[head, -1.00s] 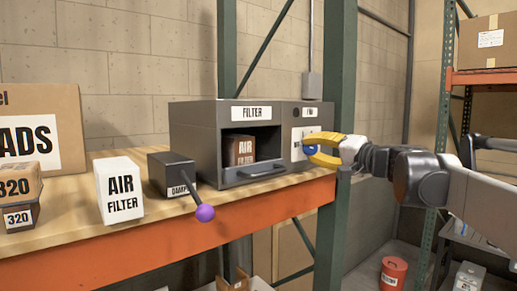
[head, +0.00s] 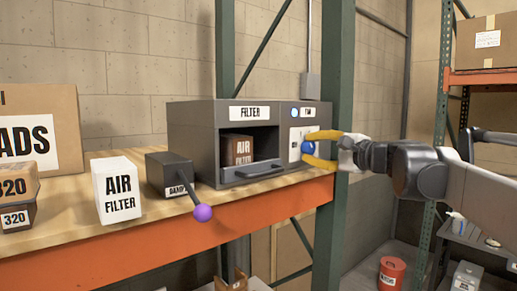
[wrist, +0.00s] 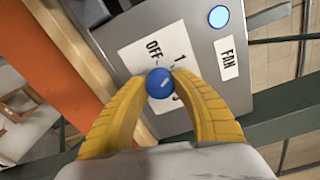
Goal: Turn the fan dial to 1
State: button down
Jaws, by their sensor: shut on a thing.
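The fan dial is a round blue knob on a white label plate; it shows in the wrist view (wrist: 159,83) and the head view (head: 307,147). The plate (wrist: 140,57) bears OFF and 1, with another mark partly hidden by a finger. A small pale mark on the knob slants toward the side with the 1; its exact setting is hard to tell. My gripper (head: 306,149) has yellow fingers, shut on the dial from both sides. A round light (wrist: 218,16) beside the FAN label (wrist: 227,58) glows blue.
The fan panel adjoins the grey filter housing (head: 190,140), which is open with a brown air filter (head: 237,149) inside. A damper box with a purple-knobbed lever (head: 202,212) and a white air filter box (head: 118,192) stand left. A green rack post (head: 336,130) stands close by my gripper.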

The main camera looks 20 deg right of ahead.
jog(key=shift+m, duration=0.6)
jog(key=c, duration=1)
grip_release()
jog(key=v, duration=1.2)
